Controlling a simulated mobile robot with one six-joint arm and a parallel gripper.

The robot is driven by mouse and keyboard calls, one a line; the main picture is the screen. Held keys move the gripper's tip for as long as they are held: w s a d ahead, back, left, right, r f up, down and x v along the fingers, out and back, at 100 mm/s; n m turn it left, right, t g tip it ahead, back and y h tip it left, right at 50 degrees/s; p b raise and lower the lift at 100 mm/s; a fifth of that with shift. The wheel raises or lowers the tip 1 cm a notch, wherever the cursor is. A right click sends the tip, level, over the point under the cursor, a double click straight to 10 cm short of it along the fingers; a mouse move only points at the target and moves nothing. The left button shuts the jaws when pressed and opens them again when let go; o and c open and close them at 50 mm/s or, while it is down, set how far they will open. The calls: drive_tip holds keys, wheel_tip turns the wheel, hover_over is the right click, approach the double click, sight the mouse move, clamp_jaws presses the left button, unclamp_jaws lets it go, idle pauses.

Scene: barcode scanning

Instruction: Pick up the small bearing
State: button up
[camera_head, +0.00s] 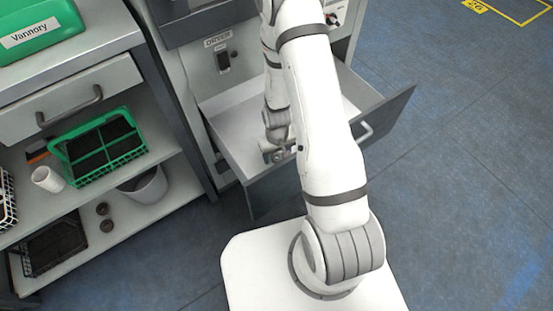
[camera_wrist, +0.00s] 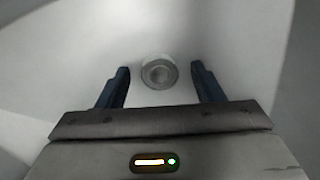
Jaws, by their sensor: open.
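In the wrist view the small bearing (camera_wrist: 159,73), a grey metal ring, lies on a plain white surface. My gripper (camera_wrist: 160,78) is open, with one dark finger to the left of the bearing and one to the right. The bearing sits between the fingertips with a gap on both sides, and neither finger touches it. How high the fingertips are above the surface is hard to tell. In the head view my arm reaches down into the open drawer (camera_head: 233,133). My gripper and the bearing are mostly hidden there by the arm.
The drawer's walls and dark front panel (camera_head: 385,125) surround my gripper. To the left a shelf unit (camera_head: 105,85) holds a green crate (camera_head: 100,147), a white cup (camera_head: 47,179) and a grey bin (camera_head: 147,186). The blue floor at right is clear.

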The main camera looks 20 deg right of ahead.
drive_tip(key=shift+r, duration=0.1)
drive_tip(key=shift+c, duration=0.2)
drive_tip(key=c, duration=1)
